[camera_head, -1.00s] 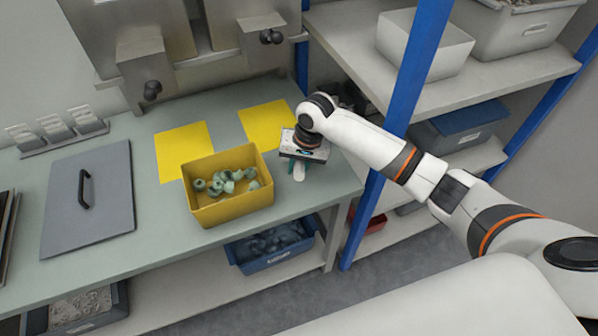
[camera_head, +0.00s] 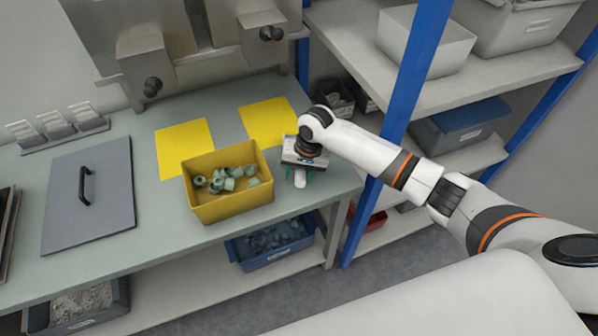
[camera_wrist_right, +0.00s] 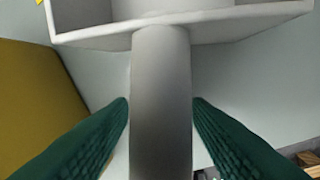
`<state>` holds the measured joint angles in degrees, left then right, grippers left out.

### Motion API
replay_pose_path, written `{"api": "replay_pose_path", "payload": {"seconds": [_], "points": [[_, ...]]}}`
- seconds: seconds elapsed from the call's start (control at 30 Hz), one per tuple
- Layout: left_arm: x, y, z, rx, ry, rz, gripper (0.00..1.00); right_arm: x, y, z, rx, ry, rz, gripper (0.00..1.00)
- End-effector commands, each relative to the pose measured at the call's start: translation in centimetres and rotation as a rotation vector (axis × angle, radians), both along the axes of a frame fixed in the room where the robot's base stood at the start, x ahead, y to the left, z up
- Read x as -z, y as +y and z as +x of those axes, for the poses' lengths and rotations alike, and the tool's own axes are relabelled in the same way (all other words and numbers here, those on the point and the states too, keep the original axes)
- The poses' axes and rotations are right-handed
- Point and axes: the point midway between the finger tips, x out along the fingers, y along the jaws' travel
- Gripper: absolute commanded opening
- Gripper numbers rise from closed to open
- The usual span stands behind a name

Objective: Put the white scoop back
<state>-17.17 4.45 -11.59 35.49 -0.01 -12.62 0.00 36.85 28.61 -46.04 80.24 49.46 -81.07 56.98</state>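The white scoop (camera_wrist_right: 161,110) fills the middle of the right wrist view. Its handle runs down the picture and its pale box-shaped bowl (camera_wrist_right: 90,38) is cut by the top edge. The green fingers of my right gripper (camera_wrist_right: 160,104) lie close along both sides of the handle and look shut on it. In the head view the handle end (camera_head: 300,180) sticks out below my right gripper (camera_head: 301,172), over the right end of the bench. I cannot tell whether the scoop touches the bench. My left gripper is out of view.
A yellow bin (camera_head: 235,205) with several green caps stands just left of my right gripper. Two yellow sheets (camera_head: 184,142) lie behind it. A grey lid (camera_head: 100,215) lies farther left. A blue shelf post (camera_head: 388,150) rises close to the right.

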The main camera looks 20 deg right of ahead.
Motion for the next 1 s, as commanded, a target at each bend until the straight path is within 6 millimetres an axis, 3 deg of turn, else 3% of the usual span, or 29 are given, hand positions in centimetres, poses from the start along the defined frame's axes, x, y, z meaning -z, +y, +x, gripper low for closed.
{"api": "replay_pose_path", "payload": {"seconds": [0.17,0.27,0.7,1.0], "points": [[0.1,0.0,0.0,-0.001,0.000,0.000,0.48,-0.4,-0.1,0.0,0.000,-0.001,0.000,0.45],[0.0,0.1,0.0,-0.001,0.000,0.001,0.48,-1.7,-0.2,0.0,0.001,-0.004,0.001,0.45],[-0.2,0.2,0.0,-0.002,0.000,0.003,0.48,-10.3,-1.7,-0.9,0.000,-0.004,0.001,0.45],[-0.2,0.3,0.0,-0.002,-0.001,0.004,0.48,-12.1,-2.1,-1.2,0.001,0.000,0.000,0.45]]}}
